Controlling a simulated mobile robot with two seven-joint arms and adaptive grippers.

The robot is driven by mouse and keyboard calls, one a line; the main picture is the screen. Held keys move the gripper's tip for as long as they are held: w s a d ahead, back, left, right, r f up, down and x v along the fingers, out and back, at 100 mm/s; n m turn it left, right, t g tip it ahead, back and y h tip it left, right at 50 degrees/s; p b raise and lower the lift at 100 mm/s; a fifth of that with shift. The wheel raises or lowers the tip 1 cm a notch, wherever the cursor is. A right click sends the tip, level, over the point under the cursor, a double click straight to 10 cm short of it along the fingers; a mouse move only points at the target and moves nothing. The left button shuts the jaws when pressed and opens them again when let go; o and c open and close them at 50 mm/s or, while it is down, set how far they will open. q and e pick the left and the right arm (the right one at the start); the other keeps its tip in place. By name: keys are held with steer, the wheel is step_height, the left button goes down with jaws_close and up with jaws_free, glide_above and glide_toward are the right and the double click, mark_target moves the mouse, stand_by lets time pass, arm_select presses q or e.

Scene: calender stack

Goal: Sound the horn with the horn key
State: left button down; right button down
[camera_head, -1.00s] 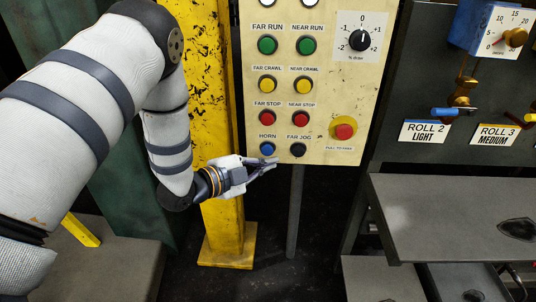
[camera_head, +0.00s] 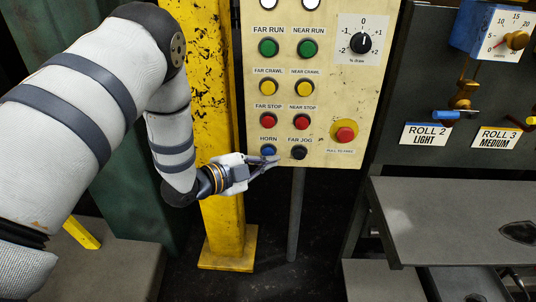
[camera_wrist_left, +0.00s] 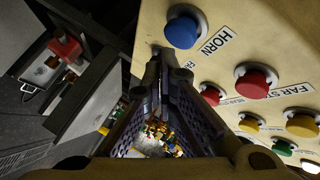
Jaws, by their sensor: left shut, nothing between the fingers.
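The horn key is a round blue button (camera_head: 268,150) at the lower left of the cream control panel (camera_head: 345,95), under the label HORN. In the left wrist view the blue button (camera_wrist_left: 182,27) stands out from the panel beside that label. My left gripper (camera_head: 272,161) is shut and empty, with its fingertips just below the blue button in the head view. In the left wrist view the fingertips (camera_wrist_left: 158,55) come together near the panel, to the lower left of the button. I cannot tell whether they touch the panel. My right gripper is not in view.
The black FAR JOG button (camera_head: 299,153) is close to the right of the horn key, and the red FAR STOP button (camera_head: 268,121) is above it. A red knob (camera_head: 345,134) sits farther right. A yellow post (camera_head: 213,100) stands left of the panel.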

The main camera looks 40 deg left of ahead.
arm_select(q)
steer(key=shift+w, duration=0.1)
stand_by(0.6)
steer(key=shift+w+a, duration=0.2)
steer(key=shift+w, duration=0.1)
steer(key=shift+w+a, duration=0.3)
steer(key=shift+w, duration=0.15)
stand_by(0.6)
stand_by(0.4)
steer(key=shift+s+d+p, duration=0.5)
steer(key=shift+s, duration=0.35)
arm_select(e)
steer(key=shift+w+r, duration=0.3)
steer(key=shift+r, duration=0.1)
